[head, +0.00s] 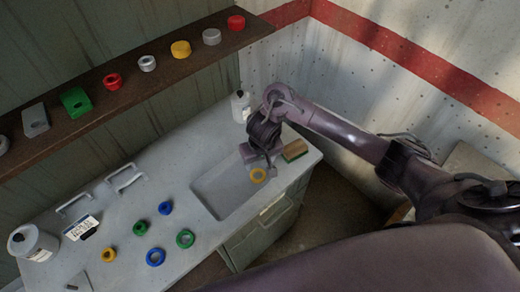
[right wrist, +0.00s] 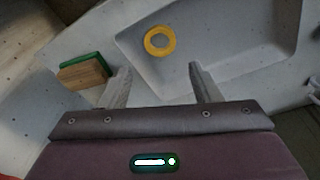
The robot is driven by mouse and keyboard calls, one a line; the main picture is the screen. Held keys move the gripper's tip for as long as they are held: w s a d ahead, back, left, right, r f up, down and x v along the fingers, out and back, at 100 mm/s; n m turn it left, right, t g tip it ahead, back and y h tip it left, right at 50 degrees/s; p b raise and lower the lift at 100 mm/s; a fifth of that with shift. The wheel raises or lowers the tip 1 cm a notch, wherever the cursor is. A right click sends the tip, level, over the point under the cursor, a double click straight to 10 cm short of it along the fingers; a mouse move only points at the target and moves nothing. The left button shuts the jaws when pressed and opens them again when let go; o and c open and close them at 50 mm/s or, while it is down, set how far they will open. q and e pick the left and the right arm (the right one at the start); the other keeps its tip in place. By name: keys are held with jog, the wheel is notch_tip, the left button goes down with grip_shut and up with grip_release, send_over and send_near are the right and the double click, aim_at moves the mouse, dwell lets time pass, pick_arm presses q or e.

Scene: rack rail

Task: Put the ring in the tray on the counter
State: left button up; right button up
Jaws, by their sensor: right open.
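A yellow ring (head: 258,175) lies flat in the grey, tray-like recess (head: 212,191) at the counter's right end. In the right wrist view the ring (right wrist: 160,41) rests on the floor of the recess (right wrist: 222,52), clear of my fingers. My right gripper (head: 264,161) is over the recess, close to the ring. Its two fingers (right wrist: 159,72) are spread apart with nothing between them. My left gripper is not in view.
A green-and-tan sponge-like block (head: 295,150) and a white bottle (head: 240,106) stand near the recess. Blue, green and yellow rings lie on the counter (head: 125,220), left of it. A brown shelf (head: 140,90) above holds several colored parts. A white canister (head: 33,243) stands at left.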

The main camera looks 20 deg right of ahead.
jog(key=shift+r+b, duration=0.45)
jog(key=shift+r, duration=0.45)
jog(key=shift+s, duration=0.1)
